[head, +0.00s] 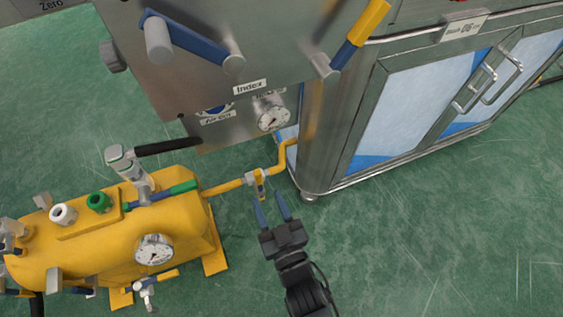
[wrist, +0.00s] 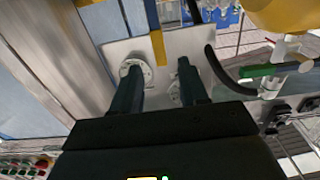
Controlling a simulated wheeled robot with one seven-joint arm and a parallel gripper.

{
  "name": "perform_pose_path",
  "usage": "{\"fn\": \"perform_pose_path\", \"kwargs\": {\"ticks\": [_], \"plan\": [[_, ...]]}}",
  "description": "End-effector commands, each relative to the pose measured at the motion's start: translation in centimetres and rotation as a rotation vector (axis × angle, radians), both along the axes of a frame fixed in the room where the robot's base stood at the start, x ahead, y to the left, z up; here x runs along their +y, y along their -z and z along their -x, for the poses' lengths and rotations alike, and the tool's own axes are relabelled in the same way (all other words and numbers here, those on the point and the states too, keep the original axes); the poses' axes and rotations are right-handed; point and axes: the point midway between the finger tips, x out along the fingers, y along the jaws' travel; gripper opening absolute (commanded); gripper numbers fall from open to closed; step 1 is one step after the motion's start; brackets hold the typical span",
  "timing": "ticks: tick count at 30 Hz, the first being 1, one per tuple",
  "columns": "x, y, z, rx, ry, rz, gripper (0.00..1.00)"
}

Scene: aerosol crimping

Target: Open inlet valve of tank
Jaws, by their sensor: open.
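The yellow tank (head: 105,240) lies at the left in the head view, and part of it shows at the top right of the wrist view (wrist: 285,14). A yellow pipe (head: 228,186) runs from it to the steel cabinet and carries a small valve with a yellow handle (head: 260,184). Another lever with a green grip (head: 183,187) sits on top of the tank; it also shows in the wrist view (wrist: 258,70). No label shows which valve is the inlet. My gripper (head: 271,205) is open and empty, its fingers just below the pipe valve in the picture.
The steel cabinet (head: 318,130) with glass doors stands behind and right. A tank gauge (head: 154,249) faces forward. The green floor (head: 420,240) is clear at right.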

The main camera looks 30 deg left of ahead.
Motion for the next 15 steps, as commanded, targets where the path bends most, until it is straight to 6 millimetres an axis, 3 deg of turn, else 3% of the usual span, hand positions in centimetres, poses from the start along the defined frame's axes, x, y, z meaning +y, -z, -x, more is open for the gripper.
{"fn": "perform_pose_path", "kwargs": {"ticks": [15], "plan": [[5.1, 0.1, -4.0, -0.002, -0.004, -0.004, 0.44]]}}
